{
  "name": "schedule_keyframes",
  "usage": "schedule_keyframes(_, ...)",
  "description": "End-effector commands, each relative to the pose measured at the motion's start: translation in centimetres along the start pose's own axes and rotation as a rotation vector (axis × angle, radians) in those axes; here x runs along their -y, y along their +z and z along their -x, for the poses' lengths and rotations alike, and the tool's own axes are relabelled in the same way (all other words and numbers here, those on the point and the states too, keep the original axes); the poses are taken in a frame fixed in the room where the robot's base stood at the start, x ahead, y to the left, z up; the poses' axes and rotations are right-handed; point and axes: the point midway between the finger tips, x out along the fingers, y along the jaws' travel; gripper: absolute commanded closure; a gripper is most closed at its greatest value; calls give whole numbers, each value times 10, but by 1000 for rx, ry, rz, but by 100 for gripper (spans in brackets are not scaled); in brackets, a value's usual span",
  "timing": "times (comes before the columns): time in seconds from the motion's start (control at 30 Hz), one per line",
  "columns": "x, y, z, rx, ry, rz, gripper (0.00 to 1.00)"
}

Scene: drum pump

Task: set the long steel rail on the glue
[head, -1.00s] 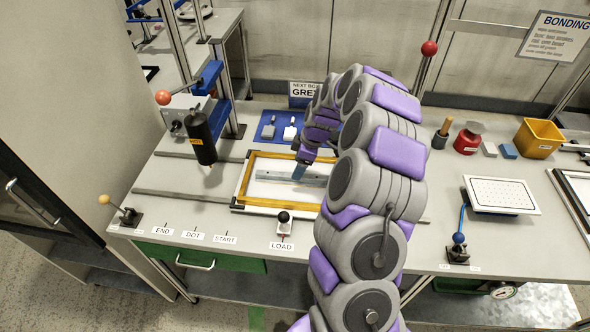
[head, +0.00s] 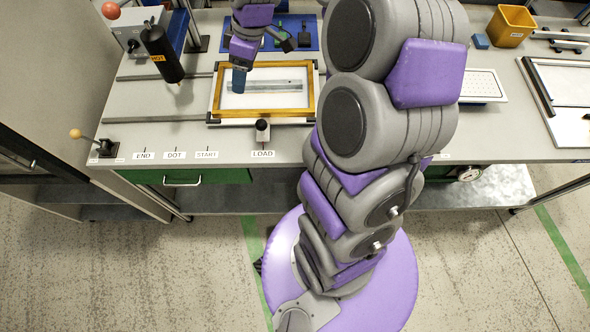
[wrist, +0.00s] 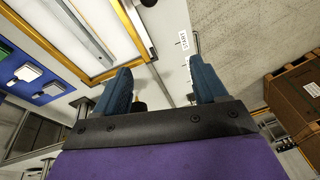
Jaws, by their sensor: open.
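The long steel rail (head: 275,87) is a grey strip lying inside a yellow-edged frame (head: 222,118) with a white bed. The rail also shows at the upper left of the wrist view (wrist: 82,30), inside the same frame (wrist: 128,22). My gripper (head: 238,82) has blue fingers and appears over the rail's left end in the head view. In the wrist view my gripper (wrist: 160,86) has its fingers wide apart with nothing between them. I cannot make out any glue, and part of the rail's left end is hidden by my gripper.
A black cylinder marked HOT (head: 162,55) stands left of the frame. A black-knobbed lever (head: 262,130) sits at the LOAD label. A blue mat (head: 312,28) with small blocks lies behind. A white perforated plate (head: 482,86) and a yellow bin (head: 510,25) are at right.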

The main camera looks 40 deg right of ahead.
Motion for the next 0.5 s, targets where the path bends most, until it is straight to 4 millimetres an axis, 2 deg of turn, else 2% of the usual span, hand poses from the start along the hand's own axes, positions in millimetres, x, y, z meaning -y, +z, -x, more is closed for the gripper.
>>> schedule_keyframes(0.03,23,1,7,18,0,-24,28)
schedule_keyframes(0.1,53,7,13,47,-4,-79,28)
schedule_keyframes(0.27,114,32,22,120,6,-227,28)
schedule_keyframes(0.5,194,91,27,227,67,-496,28)
